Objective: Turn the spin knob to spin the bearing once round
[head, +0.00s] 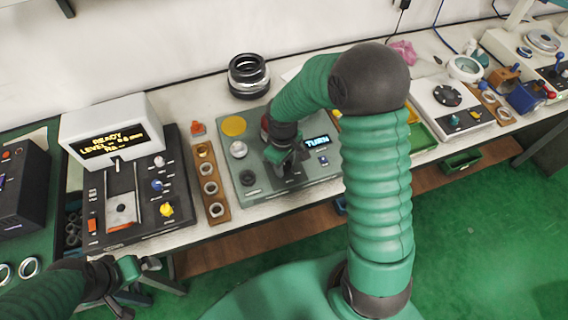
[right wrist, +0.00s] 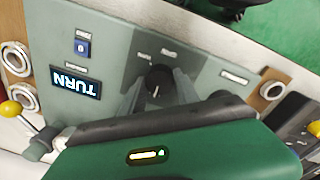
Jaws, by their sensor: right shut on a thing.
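The spin station is a grey-green panel (head: 262,190) with a lit display (head: 317,141) reading TURN. The display also shows, upside down, in the right wrist view (right wrist: 76,84). My right gripper (head: 290,165) reaches down onto the panel. In the right wrist view its two grey fingers stand on either side of a black round knob (right wrist: 158,79) with a white mark, and it is shut on that knob. I cannot make out a bearing on the station; my right arm hides part of it. My left gripper (head: 146,265) hangs at the lower left, away from the panel; its jaw opening is unclear.
The panel also carries a yellow disc (head: 234,126), a silver dome (head: 238,149) and a black round part (head: 248,177). A wooden strip with rings (head: 212,196) and a READY display unit (head: 112,135) stand to the left. Stacked black rings (head: 248,76) stand behind.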

